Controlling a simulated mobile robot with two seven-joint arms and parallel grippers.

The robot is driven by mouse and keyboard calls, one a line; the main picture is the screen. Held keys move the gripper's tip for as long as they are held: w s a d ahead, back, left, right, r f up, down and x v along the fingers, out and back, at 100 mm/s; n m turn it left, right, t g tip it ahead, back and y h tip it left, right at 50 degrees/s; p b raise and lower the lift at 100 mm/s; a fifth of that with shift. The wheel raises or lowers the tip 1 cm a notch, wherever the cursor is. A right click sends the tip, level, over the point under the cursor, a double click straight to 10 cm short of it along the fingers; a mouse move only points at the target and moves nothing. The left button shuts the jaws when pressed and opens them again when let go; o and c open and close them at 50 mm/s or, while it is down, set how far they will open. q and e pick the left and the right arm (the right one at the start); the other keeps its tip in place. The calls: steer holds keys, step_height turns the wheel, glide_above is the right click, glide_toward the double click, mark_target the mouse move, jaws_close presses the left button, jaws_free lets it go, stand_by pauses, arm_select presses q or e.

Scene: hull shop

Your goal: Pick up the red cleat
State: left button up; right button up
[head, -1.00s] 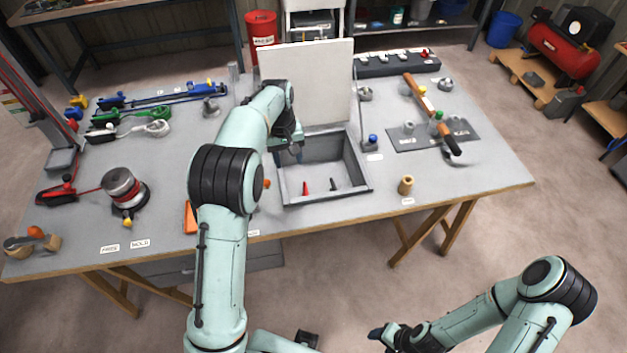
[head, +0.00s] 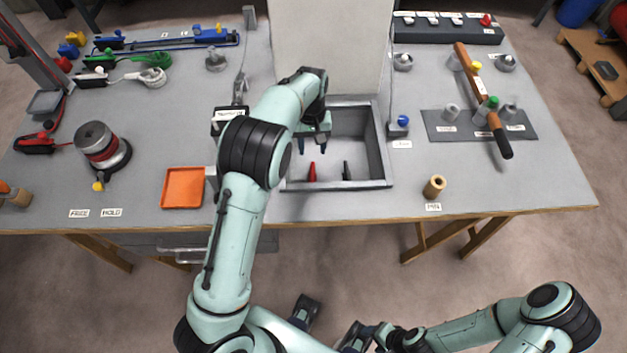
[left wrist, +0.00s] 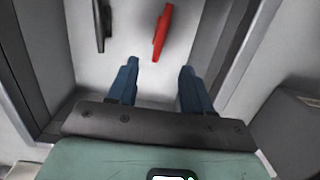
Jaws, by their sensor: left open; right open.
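The red cleat (head: 312,172) lies on the floor of a grey open bin (head: 388,172), near its front wall. A similar black cleat (head: 346,170) lies to its right. My left gripper (head: 312,150) is open and empty, pointing down over the bin behind the red cleat in the head view. In the left wrist view the red cleat (left wrist: 162,33) lies just beyond the open fingertips (left wrist: 157,68), between their lines and apart from them. The black cleat is also there (left wrist: 102,22). My right gripper (head: 357,336) is low, in front of the table, partly hidden.
A tall white panel (head: 335,45) stands behind the bin. An orange tray (head: 183,188) lies to the left, and a tan cylinder (head: 434,187) stands to the right. A hammer-like tool (head: 484,100) lies over a dark mat (head: 450,124). Bin walls surround the cleats closely.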

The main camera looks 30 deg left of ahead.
mark_target(312, 175)
arm_select(q)
steer(key=f, duration=0.4)
steer(key=s+f, duration=0.1)
steer(key=f, duration=0.3)
steer(key=s+d+f, duration=0.1)
steer(key=f, duration=0.3)
steer(key=shift+b, duration=0.4)
steer(key=shift+c, duration=0.3)
steer(key=shift+w, duration=0.1)
jaws_close()
